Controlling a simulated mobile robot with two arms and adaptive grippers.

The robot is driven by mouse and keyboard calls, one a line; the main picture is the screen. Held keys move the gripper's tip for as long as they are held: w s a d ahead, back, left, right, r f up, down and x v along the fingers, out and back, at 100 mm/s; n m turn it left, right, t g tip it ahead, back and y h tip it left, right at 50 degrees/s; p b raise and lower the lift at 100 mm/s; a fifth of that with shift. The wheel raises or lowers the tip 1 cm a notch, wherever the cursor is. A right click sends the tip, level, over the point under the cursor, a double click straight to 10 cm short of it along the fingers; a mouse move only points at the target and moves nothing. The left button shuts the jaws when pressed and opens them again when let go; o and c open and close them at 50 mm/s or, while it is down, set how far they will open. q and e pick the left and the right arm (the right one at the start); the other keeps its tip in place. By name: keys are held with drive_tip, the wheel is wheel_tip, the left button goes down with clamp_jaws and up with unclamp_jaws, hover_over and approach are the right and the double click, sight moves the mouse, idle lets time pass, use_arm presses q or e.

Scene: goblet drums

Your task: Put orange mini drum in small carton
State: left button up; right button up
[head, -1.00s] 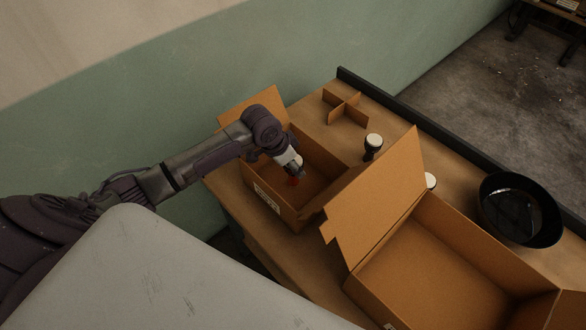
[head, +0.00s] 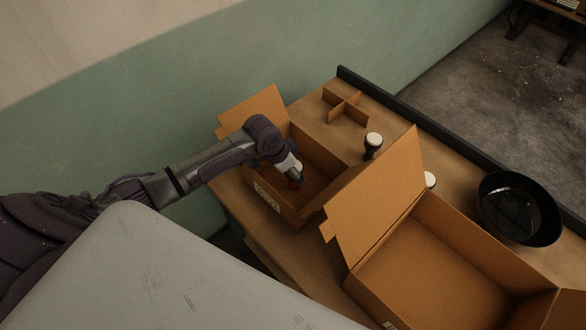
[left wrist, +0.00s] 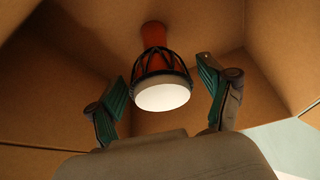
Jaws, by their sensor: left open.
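The orange mini drum (left wrist: 162,62) has a white head and dark cords. In the left wrist view it is inside the small carton (left wrist: 60,70), between the spread fingers of my left gripper (left wrist: 165,95), with gaps on both sides. In the head view the left gripper (head: 297,180) is down inside the small carton (head: 318,209), and only a bit of the orange drum (head: 295,185) shows beneath it. The drum's contact with the carton floor is not clear. My right gripper is not in view.
A larger open carton (head: 385,198) stands to the right, its raised flap near the small carton. Dark drums with white heads (head: 373,146) (head: 430,180), a cardboard divider (head: 345,106) and a black pan (head: 519,208) are on the table.

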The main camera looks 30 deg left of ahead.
use_arm(q)
drive_tip(key=shift+r, duration=0.1)
drive_tip(key=v, duration=1.2)
drive_tip(key=shift+b, duration=0.45)
drive_tip(key=shift+r, duration=0.1)
